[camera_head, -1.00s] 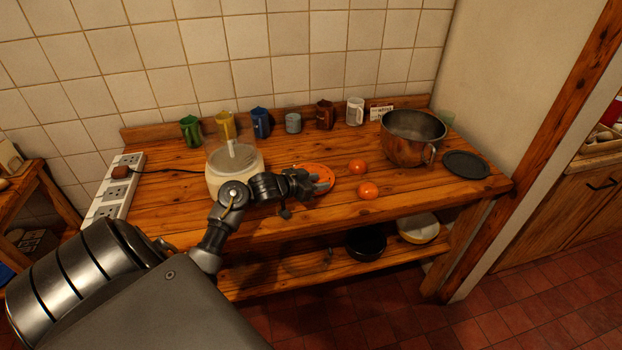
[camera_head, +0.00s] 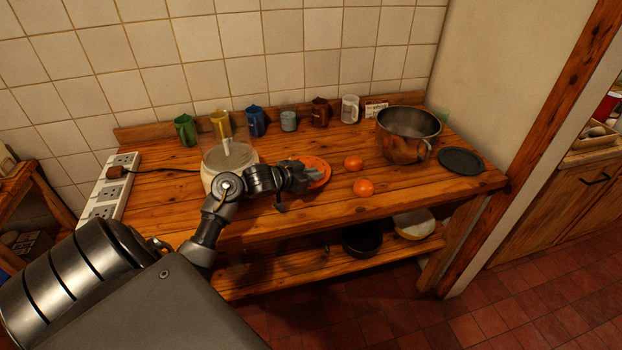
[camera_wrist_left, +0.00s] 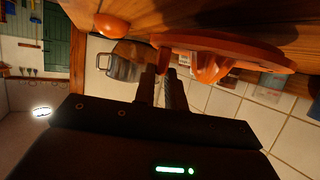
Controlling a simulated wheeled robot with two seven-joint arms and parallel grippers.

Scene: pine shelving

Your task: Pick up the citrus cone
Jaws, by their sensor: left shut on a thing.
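The citrus cone (camera_head: 318,174) is an orange disc-like piece on the workbench, just right of the juicer jug with its pale base. In the left wrist view the cone (camera_wrist_left: 235,46) shows from the side, with a broad rim and a raised ribbed middle. My left gripper (camera_head: 303,175) reaches it from the left and covers part of it. In the left wrist view the two dark fingers (camera_wrist_left: 163,70) are close together with a bit of orange between their tips. The gripper is shut on the cone. Whether the cone touches the bench is unclear. My right gripper is not in view.
Two oranges (camera_head: 364,187) lie right of the cone. A metal pot (camera_head: 408,150) and a dark lid (camera_head: 460,161) are farther right. Several mugs (camera_head: 256,122) line the back wall. A power strip (camera_head: 108,190) lies at the left end.

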